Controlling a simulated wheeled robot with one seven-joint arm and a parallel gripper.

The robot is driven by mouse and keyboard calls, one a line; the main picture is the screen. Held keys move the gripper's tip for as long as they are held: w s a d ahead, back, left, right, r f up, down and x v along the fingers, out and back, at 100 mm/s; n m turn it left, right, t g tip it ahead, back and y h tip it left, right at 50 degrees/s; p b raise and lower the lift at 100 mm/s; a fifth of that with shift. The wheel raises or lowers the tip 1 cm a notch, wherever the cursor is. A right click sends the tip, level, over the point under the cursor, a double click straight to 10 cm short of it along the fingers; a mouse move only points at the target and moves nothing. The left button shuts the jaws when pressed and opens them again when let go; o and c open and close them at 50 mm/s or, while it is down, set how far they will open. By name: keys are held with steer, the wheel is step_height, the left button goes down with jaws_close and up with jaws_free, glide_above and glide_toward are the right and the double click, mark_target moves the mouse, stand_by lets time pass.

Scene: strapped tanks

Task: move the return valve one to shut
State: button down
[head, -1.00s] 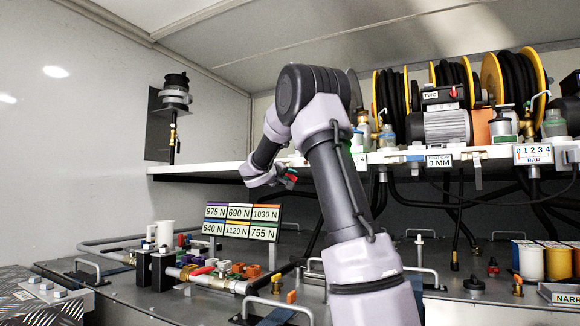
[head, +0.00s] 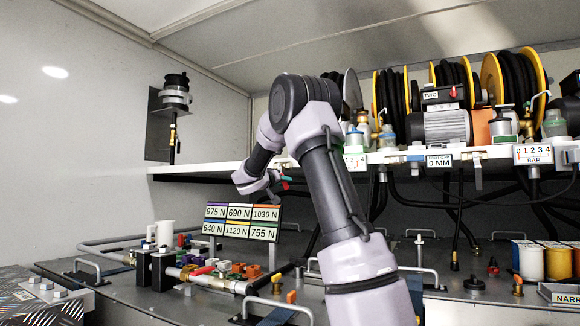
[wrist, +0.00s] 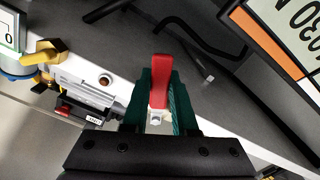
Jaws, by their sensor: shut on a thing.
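The red lever (wrist: 159,82), which I take to be the handle of return valve one, stands between the green fingers of my gripper (wrist: 160,105) in the wrist view. The fingers are shut on it. A pale fitting with a bolt head shows at its lower end; the valve's body is mostly hidden by my gripper. In the head view my gripper (head: 284,182) is small, at the front edge of the shelf, above and behind the board of force labels. A bit of red shows at its fingers there. The lever's exact angle on its valve cannot be told.
The white shelf (head: 200,170) runs just behind my gripper, with hose reels (head: 391,100) and a motor (head: 446,127) on it. The label board (head: 241,221) stands below. A yellow-handled valve (wrist: 45,56) is at the left in the wrist view. Pipes and valves crowd the deck (head: 215,275).

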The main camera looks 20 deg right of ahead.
steer(key=shift+w+a+f+m, duration=0.25)
steer(key=shift+w+a+m, duration=0.15)
steer(key=shift+m, duration=0.4)
steer(key=m, duration=0.1)
steer(key=w+a+m, duration=0.1)
steer(key=m, duration=0.1)
steer(key=shift+w+f, duration=0.1)
steer(key=shift+w, duration=0.1)
steer(key=c, duration=0.6)
jaws_free()
steer(key=shift+v, duration=4)
